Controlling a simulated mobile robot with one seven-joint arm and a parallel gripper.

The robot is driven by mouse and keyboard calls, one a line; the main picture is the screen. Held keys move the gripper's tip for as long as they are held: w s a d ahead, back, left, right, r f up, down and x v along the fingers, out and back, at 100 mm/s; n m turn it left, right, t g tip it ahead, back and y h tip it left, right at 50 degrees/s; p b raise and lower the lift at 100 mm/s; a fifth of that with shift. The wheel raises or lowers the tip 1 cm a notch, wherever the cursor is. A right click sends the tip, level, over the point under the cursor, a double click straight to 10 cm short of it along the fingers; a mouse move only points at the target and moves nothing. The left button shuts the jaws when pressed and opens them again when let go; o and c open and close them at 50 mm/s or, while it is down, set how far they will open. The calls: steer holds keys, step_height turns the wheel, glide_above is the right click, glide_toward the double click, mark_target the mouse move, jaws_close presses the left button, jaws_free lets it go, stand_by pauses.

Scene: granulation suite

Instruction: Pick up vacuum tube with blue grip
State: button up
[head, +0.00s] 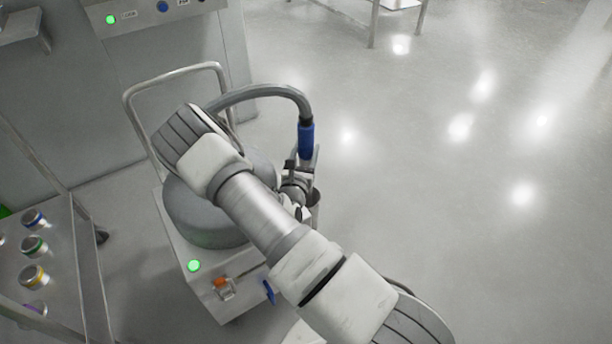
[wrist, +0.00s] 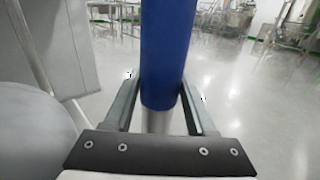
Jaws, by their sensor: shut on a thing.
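The vacuum tube is a grey hose (head: 262,88) that arches over to the right and ends in a blue grip (head: 306,138). In the head view my gripper (head: 302,168) is at the lower end of the blue grip, partly hidden behind my arm. In the wrist view the blue grip (wrist: 166,50) stands upright between the two fingers of my gripper (wrist: 164,100), which are shut on it. A pale metal tube (wrist: 157,121) shows below the blue part.
A wheeled unit with a round grey drum (head: 205,215), a tubular handle (head: 128,100) and a green light stands under my arm. A cart (head: 65,255) with several colour-banded containers is at the left. A control panel (head: 150,14) is behind. Floor at right is clear.

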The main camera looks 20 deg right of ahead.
steer(key=shift+r, duration=0.1)
step_height(320, 180, up, 18)
steer(key=p, duration=0.7)
glide_above(306, 115)
steer(key=shift+r+p, duration=0.95)
steer(key=shift+r, duration=0.15)
steer(key=shift+s, duration=0.1)
